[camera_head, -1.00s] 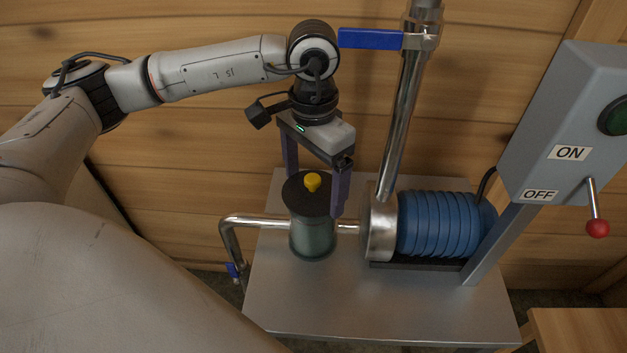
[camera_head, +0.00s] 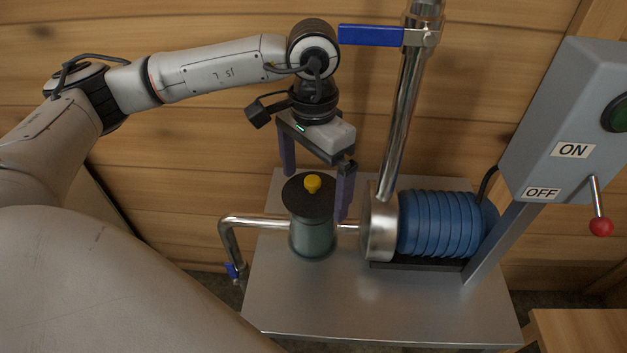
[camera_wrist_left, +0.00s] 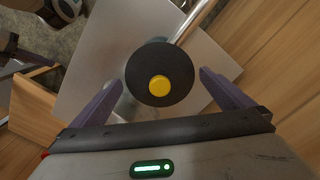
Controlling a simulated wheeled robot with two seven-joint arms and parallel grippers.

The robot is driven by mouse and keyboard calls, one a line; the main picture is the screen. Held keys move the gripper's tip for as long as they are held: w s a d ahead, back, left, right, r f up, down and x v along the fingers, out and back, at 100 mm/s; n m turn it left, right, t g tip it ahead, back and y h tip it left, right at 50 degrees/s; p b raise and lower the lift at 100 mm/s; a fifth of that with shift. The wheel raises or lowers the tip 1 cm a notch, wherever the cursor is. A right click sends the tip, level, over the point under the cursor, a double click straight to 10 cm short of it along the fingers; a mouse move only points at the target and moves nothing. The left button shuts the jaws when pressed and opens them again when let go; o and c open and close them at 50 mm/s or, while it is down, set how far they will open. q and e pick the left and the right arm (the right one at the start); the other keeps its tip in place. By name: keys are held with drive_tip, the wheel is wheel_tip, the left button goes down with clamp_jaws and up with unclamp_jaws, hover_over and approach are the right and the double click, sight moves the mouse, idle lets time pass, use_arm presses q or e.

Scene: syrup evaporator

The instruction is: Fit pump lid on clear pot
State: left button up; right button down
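The pump lid (camera_head: 306,200) is a black disc with a yellow knob (camera_head: 313,184). It rests on top of the clear pot (camera_head: 313,239), a greenish see-through cylinder on the metal table, and looks level. The lid also shows in the left wrist view (camera_wrist_left: 146,66), where it hides most of the pot. My left gripper (camera_head: 316,188) is above the pot with its fingers wide apart, one on each side of the lid. In the left wrist view both fingers stand clear of the lid's edge.
A blue ribbed motor (camera_head: 438,222) and a steel pump housing (camera_head: 378,232) stand right of the pot. A vertical pipe with a blue valve handle (camera_head: 370,38) rises behind. A grey control box (camera_head: 570,130) with a red-knobbed lever is at right. The table's front (camera_head: 370,305) is clear.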

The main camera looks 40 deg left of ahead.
use_arm(q)
wheel_tip(320, 180, up, 10)
drive_tip(key=shift+r, duration=0.2)
use_arm(e)
drive_tip(key=shift+w+a+r, duration=0.15)
drive_tip(key=shift+a+r, duration=0.05)
drive_tip(key=shift+r, duration=0.1)
idle(0.4)
